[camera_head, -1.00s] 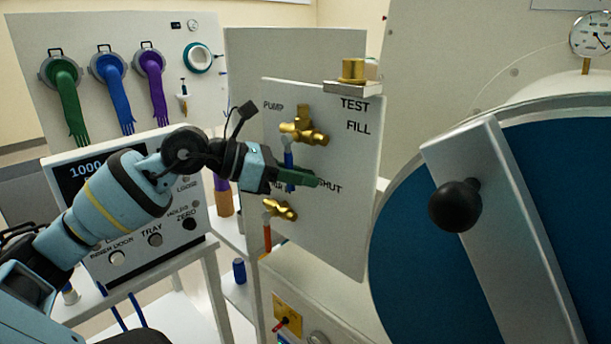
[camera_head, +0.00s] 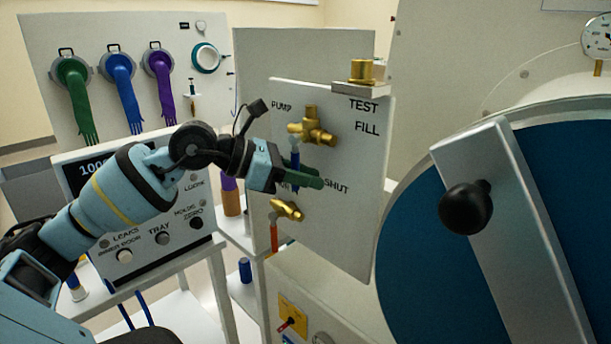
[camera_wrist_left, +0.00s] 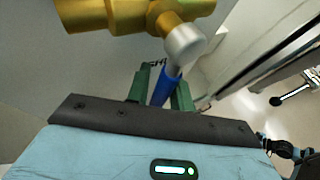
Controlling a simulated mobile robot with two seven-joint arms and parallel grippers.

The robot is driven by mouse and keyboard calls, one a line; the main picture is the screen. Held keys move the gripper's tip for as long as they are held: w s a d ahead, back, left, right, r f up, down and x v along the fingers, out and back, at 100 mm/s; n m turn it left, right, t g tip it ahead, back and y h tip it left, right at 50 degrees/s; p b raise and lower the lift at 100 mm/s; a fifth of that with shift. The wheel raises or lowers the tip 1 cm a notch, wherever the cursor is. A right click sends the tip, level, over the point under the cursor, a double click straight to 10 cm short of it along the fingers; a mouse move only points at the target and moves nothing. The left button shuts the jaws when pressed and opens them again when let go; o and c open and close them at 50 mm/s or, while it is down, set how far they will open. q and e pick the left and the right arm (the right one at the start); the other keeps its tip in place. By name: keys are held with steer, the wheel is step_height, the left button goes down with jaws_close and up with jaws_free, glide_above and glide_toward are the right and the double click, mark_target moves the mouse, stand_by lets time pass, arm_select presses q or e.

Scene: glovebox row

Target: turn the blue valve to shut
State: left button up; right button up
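The blue valve has a brass body (camera_head: 312,130) on the upright white panel (camera_head: 350,225). Its blue lever (camera_head: 295,158) hangs roughly straight down from a pale hub, and the word SHUT stands to the right of the lever. My left gripper (camera_head: 306,179) reaches in from the left, its green fingers across the lever. In the left wrist view, the blue lever (camera_wrist_left: 163,88) lies between the two fingers (camera_wrist_left: 160,92) with little or no gap, below the grey hub (camera_wrist_left: 185,45). The lever's lower part is partly hidden by the fingers. My right gripper is out of view.
A second brass valve (camera_head: 287,209) with a red lever sits just below on the panel. A brass fitting (camera_head: 361,72) stands on the ledge above. A large blue round door (camera_head: 415,240) with a black knob (camera_head: 466,208) is close on the right. A control box (camera_head: 190,240) stands behind my arm.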

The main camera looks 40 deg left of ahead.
arm_select(q)
steer(key=shift+s+a+r+b, duration=0.1)
steer(key=shift+s+a+b, duration=0.2)
steer(key=shift+s+a, duration=0.25)
steer(key=b+v, duration=0.1)
steer(key=v, duration=0.5)
steer(key=shift+r, duration=0.25)
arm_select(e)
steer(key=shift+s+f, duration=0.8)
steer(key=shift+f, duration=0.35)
arm_select(q)
steer(key=shift+s, duration=0.1)
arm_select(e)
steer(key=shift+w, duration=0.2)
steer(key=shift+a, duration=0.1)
